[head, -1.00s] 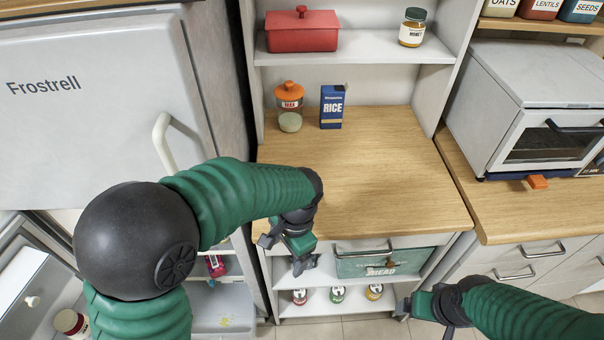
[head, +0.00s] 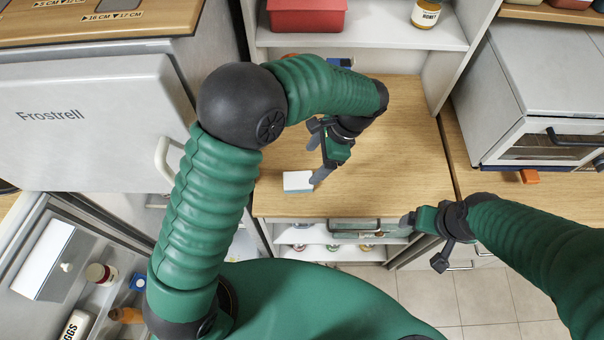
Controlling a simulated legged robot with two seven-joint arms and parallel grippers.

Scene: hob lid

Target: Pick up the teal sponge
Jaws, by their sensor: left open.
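No plainly teal sponge shows. A small block (head: 298,180), white on top with a pale blue front edge, lies on the wooden counter near its front left edge; I cannot tell whether it is the sponge. My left gripper (head: 314,160) is open and empty over the counter, just right of the block. One dark finger ends close beside the block's right side; I cannot tell whether they touch. My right gripper (head: 424,240) looks open and empty, in front of the counter at the right, away from the block.
The wooden counter (head: 400,170) is clear to the right of my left gripper. A red container (head: 306,16) and a honey jar (head: 426,14) stand on the shelf above. A fridge (head: 80,120) is at the left, a toaster oven (head: 540,110) at the right.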

